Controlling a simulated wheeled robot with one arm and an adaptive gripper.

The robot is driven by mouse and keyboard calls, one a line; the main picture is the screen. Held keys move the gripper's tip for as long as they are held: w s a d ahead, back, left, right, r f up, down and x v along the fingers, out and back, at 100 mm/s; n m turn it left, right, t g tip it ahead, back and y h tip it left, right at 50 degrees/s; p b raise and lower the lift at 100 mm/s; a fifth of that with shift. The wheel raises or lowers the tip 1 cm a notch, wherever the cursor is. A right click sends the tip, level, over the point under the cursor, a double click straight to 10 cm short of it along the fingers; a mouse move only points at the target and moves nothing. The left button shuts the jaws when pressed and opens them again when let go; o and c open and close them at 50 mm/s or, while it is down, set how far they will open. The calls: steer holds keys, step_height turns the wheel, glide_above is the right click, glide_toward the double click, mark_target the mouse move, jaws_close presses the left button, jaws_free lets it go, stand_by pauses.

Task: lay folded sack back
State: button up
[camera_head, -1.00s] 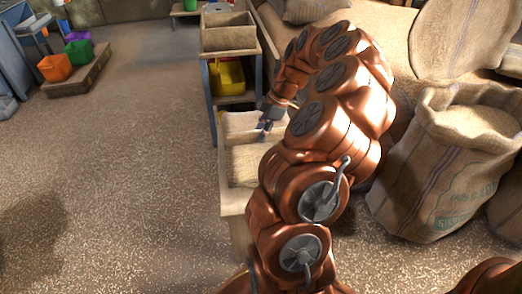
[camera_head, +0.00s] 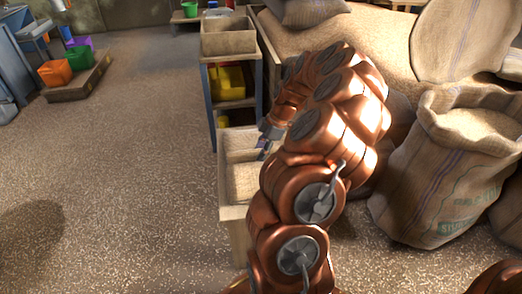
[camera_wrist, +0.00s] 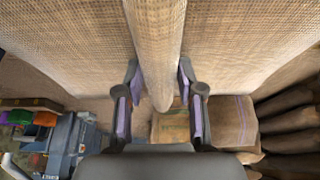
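Tan woven sackcloth fills the top of the wrist view, with one wide panel on each side (camera_wrist: 70,45). A narrow fold of sackcloth (camera_wrist: 156,45) stands out in the middle, between my fingers. My gripper (camera_wrist: 159,78) has its two dark fingers apart, one on each side of this fold. Gaps show beside the purple finger pads; contact at the very tips is unclear. In the head view my gripper (camera_head: 264,152) is low over a pale wooden bin (camera_head: 236,226). My arm hides the bin's right side. Sackcloth-coloured material (camera_head: 241,180) shows inside the bin.
A shelf unit (camera_head: 212,100) with a tan box (camera_head: 228,42) on top and a yellow bin (camera_head: 229,82) stands behind. A large open sack of grain (camera_head: 440,190) and heaped grain (camera_head: 375,45) are right. The floor at left is mostly clear; coloured buckets (camera_head: 55,73) stand far left.

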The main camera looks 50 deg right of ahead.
steer(key=o, duration=0.4)
steer(key=shift+o, duration=0.2)
steer(key=p+v, duration=0.3)
steer(key=v, duration=0.9)
steer(key=shift+r, duration=0.15)
steer(key=s+a+r+m+g, duration=0.1)
steer(key=a+r+g, duration=0.15)
steer(key=a, duration=1.05)
steer(key=a+r+m+g, duration=0.1)
steer(key=a+r, duration=0.3)
steer(key=a, duration=1)
steer(key=s+a+f+m+g+h, duration=0.1)
steer(key=s+a+m, duration=0.3)
steer(key=s, duration=0.6)
steer(key=s+a+f+m+g+h, duration=0.2)
steer(key=s+a+f+m, duration=0.1)
steer(key=s, duration=0.8)
steer(key=a+m, duration=0.1)
steer(key=a, duration=0.1)
steer(key=shift+s+a+f, duration=0.2)
steer(key=shift+a+f, duration=0.05)
steer(key=shift+a, duration=0.15)
steer(key=shift+r+h, duration=0.15)
steer(key=shift+h, duration=0.15)
